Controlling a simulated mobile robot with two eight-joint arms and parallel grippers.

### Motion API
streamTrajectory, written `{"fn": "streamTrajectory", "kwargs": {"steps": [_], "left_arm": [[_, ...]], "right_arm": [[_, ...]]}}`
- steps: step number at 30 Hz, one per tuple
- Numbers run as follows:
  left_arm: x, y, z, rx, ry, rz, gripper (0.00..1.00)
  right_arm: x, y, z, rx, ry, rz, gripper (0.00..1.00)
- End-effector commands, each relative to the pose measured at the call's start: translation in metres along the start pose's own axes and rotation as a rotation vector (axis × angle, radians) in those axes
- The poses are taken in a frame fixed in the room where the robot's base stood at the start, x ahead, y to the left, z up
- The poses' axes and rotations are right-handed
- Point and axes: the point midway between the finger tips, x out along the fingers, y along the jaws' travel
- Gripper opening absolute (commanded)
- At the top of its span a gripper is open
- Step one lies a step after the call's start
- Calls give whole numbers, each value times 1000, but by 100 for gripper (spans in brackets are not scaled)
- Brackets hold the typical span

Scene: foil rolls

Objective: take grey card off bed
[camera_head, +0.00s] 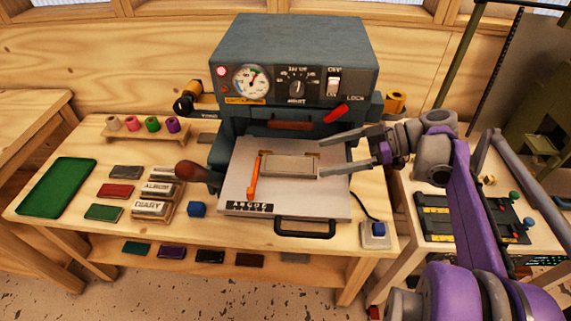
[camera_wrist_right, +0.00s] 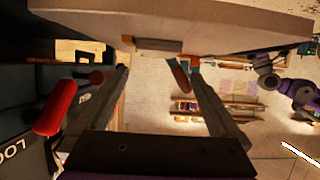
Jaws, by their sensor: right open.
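The grey card (camera_head: 287,167) lies flat on the pale metal bed (camera_head: 325,208) pulled out from the front of the press. An orange guide (camera_head: 253,181) stands along the card's left end. My right gripper (camera_head: 322,158) comes in from the right, open and empty, its two fingertips close to the card's right end, one toward the back and one toward the front. In the right wrist view a grey-beige block that looks like the card (camera_wrist_right: 158,45) shows beyond the open right gripper (camera_wrist_right: 160,72), against the bed (camera_wrist_right: 220,22). Contact cannot be told. My left gripper is not in the head view.
The dark grey press (camera_head: 290,60) stands right behind the bed, with a red lever (camera_head: 335,113). A dark handle (camera_head: 305,227) is at the bed's front. A switch box (camera_head: 375,235) is at front right.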

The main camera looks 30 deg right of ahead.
Motion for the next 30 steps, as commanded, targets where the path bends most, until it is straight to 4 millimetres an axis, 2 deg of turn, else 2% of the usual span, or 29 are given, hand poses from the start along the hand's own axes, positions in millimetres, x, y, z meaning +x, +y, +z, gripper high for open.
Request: {"fn": "streamTrajectory", "kwargs": {"steps": [3,8,18,26,27,30], "left_arm": [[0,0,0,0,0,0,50],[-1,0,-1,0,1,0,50],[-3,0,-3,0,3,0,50],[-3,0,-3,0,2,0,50],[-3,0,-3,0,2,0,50],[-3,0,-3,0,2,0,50]], "right_arm": [[17,0,0,-1,0,-2,100],[28,0,0,-1,0,-1,100],[72,3,3,-1,1,-1,100],[76,4,3,0,0,1,100],[76,4,3,0,0,1,98],[76,4,3,0,0,1,80]]}}
